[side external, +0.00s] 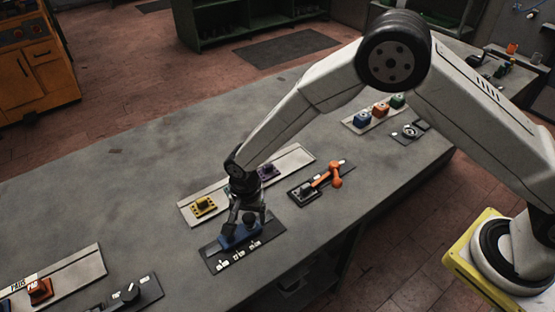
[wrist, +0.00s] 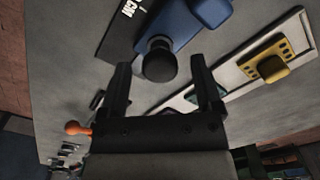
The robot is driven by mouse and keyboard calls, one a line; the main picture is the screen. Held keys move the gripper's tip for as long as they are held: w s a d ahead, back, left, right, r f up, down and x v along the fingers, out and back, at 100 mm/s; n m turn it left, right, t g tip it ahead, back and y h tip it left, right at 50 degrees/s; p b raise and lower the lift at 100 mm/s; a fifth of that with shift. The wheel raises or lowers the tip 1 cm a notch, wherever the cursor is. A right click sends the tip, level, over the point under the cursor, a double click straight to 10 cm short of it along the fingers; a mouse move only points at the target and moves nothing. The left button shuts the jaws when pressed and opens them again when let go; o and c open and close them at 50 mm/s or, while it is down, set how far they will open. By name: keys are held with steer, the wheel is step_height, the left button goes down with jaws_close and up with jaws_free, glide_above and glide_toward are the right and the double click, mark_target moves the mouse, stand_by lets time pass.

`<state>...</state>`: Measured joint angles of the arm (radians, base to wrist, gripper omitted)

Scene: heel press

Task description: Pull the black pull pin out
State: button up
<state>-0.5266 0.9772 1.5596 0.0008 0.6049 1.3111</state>
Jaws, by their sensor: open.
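A blue block (side external: 239,237) sits on a dark plate (side external: 214,258) with white labels, below my gripper in the side view. In the wrist view the blue block (wrist: 182,22) carries a round black knob (wrist: 159,64), which looks like the pull pin, on its near end. My gripper (wrist: 161,66) is open, with one finger on each side of the knob and gaps visible on both sides. In the side view my gripper (side external: 247,210) points down at the block and partly hides it. Whether the fingers reach the knob's depth is unclear.
A pale strip with a yellow block (side external: 204,205) and a purple block (side external: 268,171) lies just behind. An orange-handled lever (side external: 328,176) stands to the right.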

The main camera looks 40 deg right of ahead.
jaws_close()
stand_by(1.3)
